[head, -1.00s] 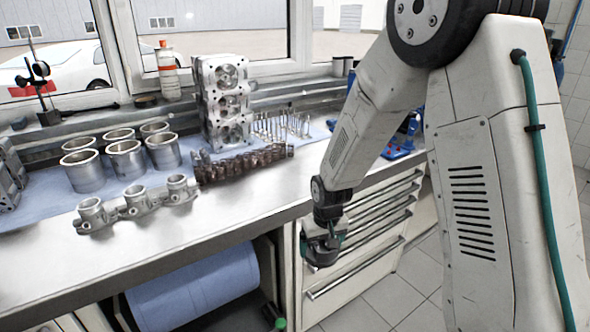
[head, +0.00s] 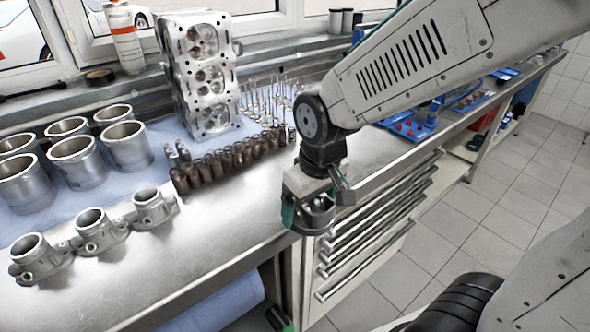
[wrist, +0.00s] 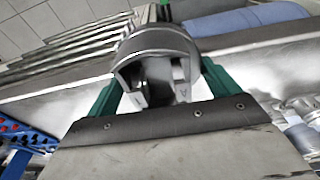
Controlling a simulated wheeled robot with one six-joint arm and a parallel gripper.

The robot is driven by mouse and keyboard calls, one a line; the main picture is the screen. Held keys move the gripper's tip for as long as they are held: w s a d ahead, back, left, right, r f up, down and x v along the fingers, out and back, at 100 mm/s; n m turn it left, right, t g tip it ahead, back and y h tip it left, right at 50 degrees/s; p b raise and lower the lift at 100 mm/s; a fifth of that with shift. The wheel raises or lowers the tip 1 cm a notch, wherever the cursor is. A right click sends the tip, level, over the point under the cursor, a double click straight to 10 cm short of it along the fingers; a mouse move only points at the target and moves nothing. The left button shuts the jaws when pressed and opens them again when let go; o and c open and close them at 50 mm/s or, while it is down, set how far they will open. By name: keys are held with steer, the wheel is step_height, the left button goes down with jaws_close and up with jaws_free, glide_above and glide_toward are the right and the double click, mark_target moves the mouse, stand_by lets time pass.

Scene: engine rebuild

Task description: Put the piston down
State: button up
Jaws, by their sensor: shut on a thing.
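The piston (head: 318,218) is a dark grey metal cup shape held in my gripper (head: 311,205). In the wrist view the piston (wrist: 155,42) sits between the green fingers of my gripper (wrist: 160,75), its hollow side partly showing. My gripper is shut on it. In the head view both overlap the front edge of the metal workbench (head: 225,225), above the drawer fronts. Whether the piston is over the bench top or just in front of it I cannot tell.
Several cylinder liners (head: 78,163) stand on blue cloth at left, with a throttle-body-like casting (head: 95,235) before them. A cylinder head (head: 208,80) stands behind a row of dark parts (head: 235,160). Bare bench top lies between casting and gripper. Blue trays (head: 412,122) are further right.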

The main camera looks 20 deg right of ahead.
steer(key=w, duration=0.4)
steer(key=w+f, duration=0.1)
steer(key=w, duration=0.8)
steer(key=shift+w+f, duration=0.15)
steer(key=shift+w, duration=0.25)
steer(key=shift+w+f, duration=0.1)
steer(key=shift+f, duration=1.65)
steer(key=shift+f, duration=0.1)
steer(key=shift+f, duration=0.15)
steer(key=o, duration=1.1)
steer(key=r, duration=0.4)
steer(key=s+r, duration=0.1)
steer(key=r, duration=0.3)
steer(key=s+r, duration=0.1)
steer(key=r, duration=0.3)
steer(key=shift+d+r, duration=0.2)
steer(key=shift+d, duration=0.2)
